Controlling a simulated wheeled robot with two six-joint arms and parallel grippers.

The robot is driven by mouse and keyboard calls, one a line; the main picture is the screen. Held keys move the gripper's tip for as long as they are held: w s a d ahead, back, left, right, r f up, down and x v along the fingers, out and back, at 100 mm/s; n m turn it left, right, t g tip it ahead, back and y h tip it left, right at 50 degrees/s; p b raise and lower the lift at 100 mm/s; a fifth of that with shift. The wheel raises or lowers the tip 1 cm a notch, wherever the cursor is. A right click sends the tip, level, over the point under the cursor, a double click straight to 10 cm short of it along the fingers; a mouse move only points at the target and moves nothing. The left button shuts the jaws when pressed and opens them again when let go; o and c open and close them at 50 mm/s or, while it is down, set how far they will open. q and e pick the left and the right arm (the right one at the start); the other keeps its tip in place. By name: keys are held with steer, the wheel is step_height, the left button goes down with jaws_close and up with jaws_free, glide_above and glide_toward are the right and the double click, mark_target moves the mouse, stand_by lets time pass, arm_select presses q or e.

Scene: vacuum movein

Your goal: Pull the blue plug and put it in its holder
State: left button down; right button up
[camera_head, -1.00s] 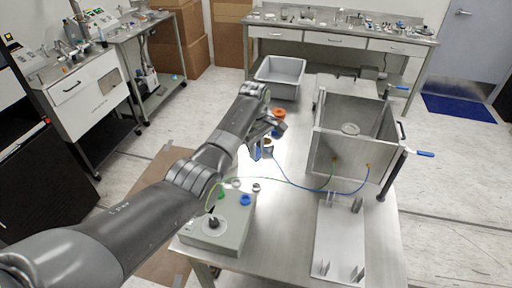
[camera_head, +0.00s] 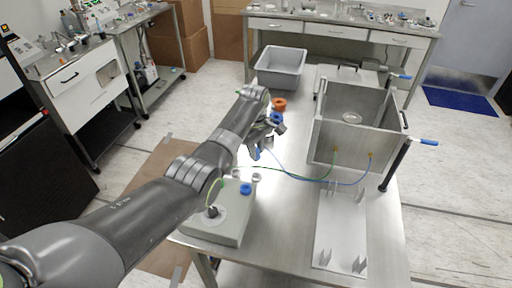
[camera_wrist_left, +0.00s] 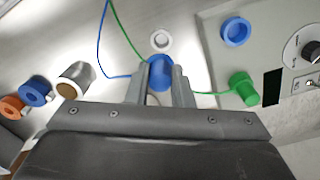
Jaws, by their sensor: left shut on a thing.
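My left gripper (camera_head: 258,150) is shut on the blue plug (camera_wrist_left: 160,73), which shows between its fingers (camera_wrist_left: 161,84) in the left wrist view. A blue tube (camera_head: 300,176) runs from the plug to the metal tank (camera_head: 345,140). A white ring (camera_wrist_left: 160,40) lies just beyond the plug; I cannot tell how high the plug is above the table. The grey box (camera_head: 222,225) has a blue ring-shaped socket (camera_wrist_left: 236,31) and a green plug (camera_wrist_left: 243,88) on it. My right gripper is not in view.
A white cylinder (camera_wrist_left: 75,78), a blue ring part (camera_wrist_left: 35,91) and an orange one (camera_wrist_left: 12,107) stand left in the wrist view. A grey bin (camera_head: 280,68) is at the table's far end. A metal plate (camera_head: 340,232) lies at the front right.

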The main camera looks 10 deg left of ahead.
arm_select(q)
steer(key=shift+f+b, duration=1.9)
steer(key=shift+f, duration=1.4)
steer(key=shift+f+p, duration=0.2)
steer(key=shift+p, duration=0.1)
steer(key=shift+f, duration=0.25)
steer(key=shift+f+b, duration=0.35)
steer(key=shift+b, duration=0.05)
steer(key=shift+f, duration=0.45)
steer(key=c, duration=0.7)
jaws_free()
